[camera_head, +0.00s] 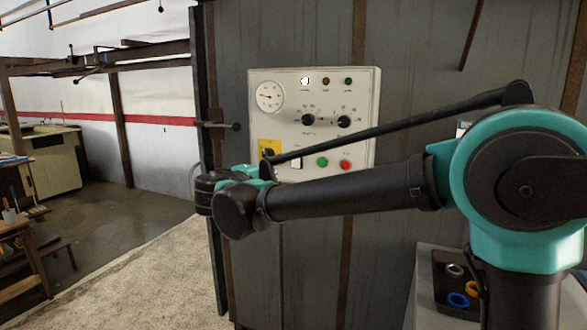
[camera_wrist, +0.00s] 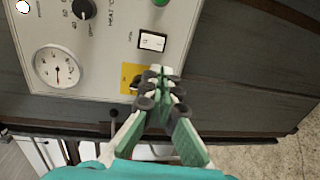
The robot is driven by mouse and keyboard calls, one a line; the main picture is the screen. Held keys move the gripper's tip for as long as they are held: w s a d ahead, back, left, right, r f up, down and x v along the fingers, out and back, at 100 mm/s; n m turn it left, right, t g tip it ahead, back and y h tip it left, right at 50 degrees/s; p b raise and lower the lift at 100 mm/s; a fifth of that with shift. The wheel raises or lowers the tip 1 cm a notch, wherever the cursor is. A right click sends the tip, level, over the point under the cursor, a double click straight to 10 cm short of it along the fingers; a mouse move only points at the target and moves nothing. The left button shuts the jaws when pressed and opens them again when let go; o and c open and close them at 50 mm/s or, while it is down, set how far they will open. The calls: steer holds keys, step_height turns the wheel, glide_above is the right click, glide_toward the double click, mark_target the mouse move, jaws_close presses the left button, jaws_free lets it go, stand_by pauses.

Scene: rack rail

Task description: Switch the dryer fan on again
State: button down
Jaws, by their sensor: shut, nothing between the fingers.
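A pale grey control panel (camera_head: 311,85) is fixed to a dark metal wall, and fills the upper left of the wrist view (camera_wrist: 108,60). It carries a white rocker switch (camera_wrist: 152,41) in a black frame; its small label is too small to read surely, as is the rocker's position. Beside it is a yellow plate (camera_wrist: 127,72) with a dark knob, partly hidden by my gripper. My gripper (camera_wrist: 168,72) is shut and empty, its tips over the panel's edge near the yellow plate, just below the rocker in the wrist view. I cannot tell whether they touch.
The panel also has a round gauge (camera_head: 270,97), a lit white lamp (camera_head: 305,81), two black dials (camera_head: 308,120), a green button (camera_head: 322,162) and a red button (camera_head: 345,165). A rod handle (camera_head: 222,125) sticks out left of the panel. Open floor (camera_head: 150,270) lies to the left.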

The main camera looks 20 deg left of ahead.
steer(key=w+d+f, duration=0.1)
steer(key=w, duration=1.3)
steer(key=shift+f, duration=0.4)
steer(key=shift+d, duration=0.1)
steer(key=shift+w+f, duration=0.15)
steer(key=shift+w, duration=0.15)
steer(key=shift+s, duration=0.1)
